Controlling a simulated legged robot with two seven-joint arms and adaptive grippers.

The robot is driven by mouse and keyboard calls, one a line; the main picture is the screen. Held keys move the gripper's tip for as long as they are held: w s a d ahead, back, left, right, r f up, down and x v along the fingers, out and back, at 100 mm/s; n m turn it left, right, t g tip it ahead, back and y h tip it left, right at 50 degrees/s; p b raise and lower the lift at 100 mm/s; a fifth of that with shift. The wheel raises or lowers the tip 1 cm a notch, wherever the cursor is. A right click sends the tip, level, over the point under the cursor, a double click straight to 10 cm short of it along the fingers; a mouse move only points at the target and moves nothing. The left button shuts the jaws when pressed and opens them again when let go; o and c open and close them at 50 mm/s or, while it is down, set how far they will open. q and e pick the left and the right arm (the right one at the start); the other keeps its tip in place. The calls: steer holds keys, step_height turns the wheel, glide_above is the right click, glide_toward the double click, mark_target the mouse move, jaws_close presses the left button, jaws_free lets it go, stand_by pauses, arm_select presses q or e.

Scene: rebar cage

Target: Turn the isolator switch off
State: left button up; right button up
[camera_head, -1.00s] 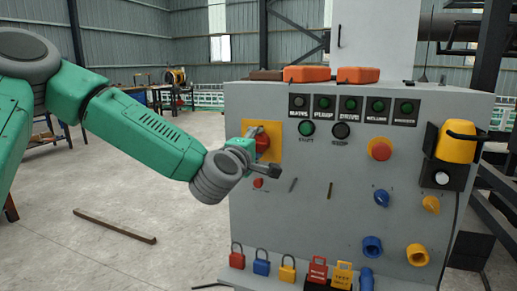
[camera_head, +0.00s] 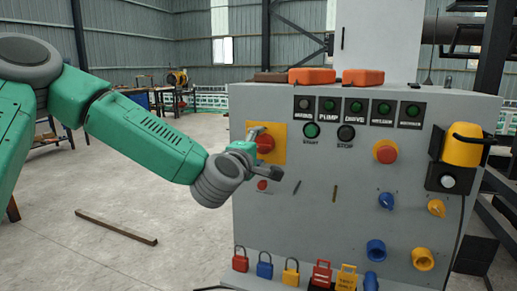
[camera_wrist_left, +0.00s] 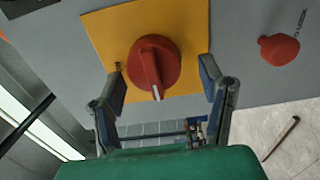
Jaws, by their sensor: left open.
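The isolator switch (camera_head: 265,143) is a red rotary knob on a yellow plate (camera_head: 279,155) at the upper left of the grey control panel. In the left wrist view the red knob (camera_wrist_left: 140,62) has a raised bar with a white mark near its lower end. My left gripper (camera_head: 277,156) is in front of the switch. In the left wrist view my left gripper (camera_wrist_left: 163,75) is open, with one finger on each side of the knob. Gaps show between both fingers and the knob. My right gripper is not in view.
A small red knob (camera_wrist_left: 279,49) sits beside the yellow plate. The panel (camera_head: 310,225) also carries a red emergency button (camera_head: 385,152) and a yellow lamp housing (camera_head: 461,146). Several padlocks and tags hang along its bottom. A bar (camera_head: 116,227) lies on the floor.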

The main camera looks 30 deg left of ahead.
arm_select(q)
steer(key=v, duration=0.7)
steer(key=shift+s, duration=0.1)
steer(key=shift+f, duration=0.1)
steer(key=s+d+f+m+g+h, duration=0.2)
steer(key=d+f+m, duration=0.15)
steer(key=f, duration=0.55)
steer(key=s+d+f+m+g+h, duration=0.15)
steer(key=f+m, duration=0.25)
steer(key=f, duration=0.4)
steer(key=s+d+f+m+g+h, duration=0.2)
steer(key=s+d+f+m+g, duration=0.15)
steer(key=f, duration=0.55)
steer(key=s+f+m+g, duration=0.5)
steer(key=s+f, duration=0.4)
steer(key=s, duration=0.3)
steer(key=s+f+m+g+y, duration=0.1)
steer(key=s+f+m+g, duration=0.3)
steer(key=s+f, duration=0.6)
steer(key=s+m, duration=0.1)
steer(key=s, duration=0.2)
steer(key=shift+f+m+g, duration=0.3)
steer(key=shift+g, duration=0.1)
